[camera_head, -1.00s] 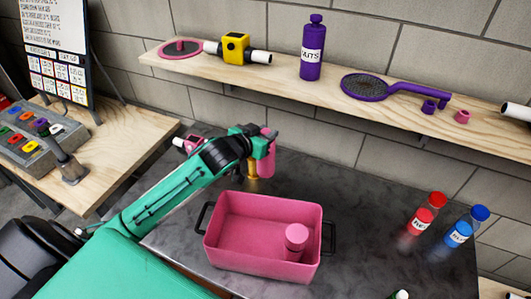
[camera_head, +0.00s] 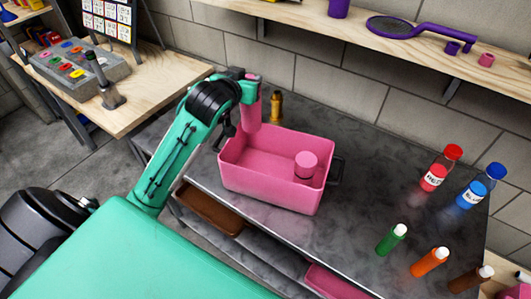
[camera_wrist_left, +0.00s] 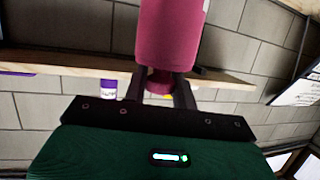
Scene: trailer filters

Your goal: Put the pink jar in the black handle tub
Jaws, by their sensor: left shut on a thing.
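My left gripper (camera_head: 247,80) is shut on a pink jar (camera_head: 251,110). The jar hangs upright at the back left rim of the pink tub with black handles (camera_head: 262,187); I cannot tell whether its lower end is inside the rim. In the left wrist view the jar (camera_wrist_left: 170,35) sits between the gripper fingers (camera_wrist_left: 168,92). A second pink jar (camera_head: 305,167) stands inside the tub, toward its right side. The tub's left handle is partly hidden. My right gripper is not in view.
A brass-coloured bottle (camera_head: 276,106) stands behind the tub. A red bottle (camera_head: 434,177), a blue bottle (camera_head: 471,194), a green bottle (camera_head: 391,239) and an orange bottle (camera_head: 428,262) stand at the right of the dark table. A wooden shelf (camera_head: 400,48) runs above.

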